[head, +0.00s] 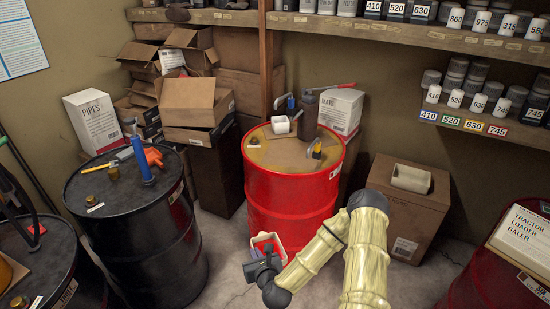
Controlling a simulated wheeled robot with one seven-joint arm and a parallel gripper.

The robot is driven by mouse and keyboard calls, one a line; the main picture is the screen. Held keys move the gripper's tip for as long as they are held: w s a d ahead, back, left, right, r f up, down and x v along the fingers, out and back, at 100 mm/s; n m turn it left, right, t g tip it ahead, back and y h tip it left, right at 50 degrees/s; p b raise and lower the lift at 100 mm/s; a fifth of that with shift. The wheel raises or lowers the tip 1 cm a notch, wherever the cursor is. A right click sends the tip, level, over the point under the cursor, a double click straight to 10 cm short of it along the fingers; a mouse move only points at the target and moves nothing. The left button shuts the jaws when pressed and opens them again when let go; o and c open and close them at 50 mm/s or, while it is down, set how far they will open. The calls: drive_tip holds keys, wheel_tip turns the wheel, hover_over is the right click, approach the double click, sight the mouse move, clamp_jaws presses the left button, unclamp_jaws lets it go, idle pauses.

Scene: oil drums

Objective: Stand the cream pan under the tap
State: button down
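A cream, open-topped pan (411,178) sits on a closed cardboard box to the right of the red drum. I take it to be the cream pan. A small tap-like fitting (316,150), grey with some yellow, is at the right of the red drum's top; I cannot tell its outlet clearly. My gripper (262,257) is dark and hangs low in front of the red drum, well left of and apart from the cream pan.
The red drum (290,200) carries a small white tub (280,125), a dark can (307,117) and other tools. Another red drum (490,285) is at lower right. Shelves hold jars above.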

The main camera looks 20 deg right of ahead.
wheel_tip(320, 180, up, 8)
drive_tip(key=p, duration=0.5)
drive_tip(key=shift+p, duration=0.4)
drive_tip(key=shift+f, duration=0.15)
drive_tip(key=shift+f, duration=0.2)
drive_tip(key=s+f+b, duration=0.1)
drive_tip(key=f, duration=0.2)
drive_tip(key=s+f+b, duration=0.1)
drive_tip(key=s+f, duration=0.1)
drive_tip(key=f, duration=0.2)
drive_tip(key=s+f+b, duration=0.1)
drive_tip(key=f+b, duration=0.1)
drive_tip(key=f, duration=0.1)
drive_tip(key=shift+s+a+f, duration=0.1)
drive_tip(key=shift+s+f, duration=0.1)
drive_tip(key=shift+f, duration=0.1)
drive_tip(key=shift+w+r, duration=0.1)
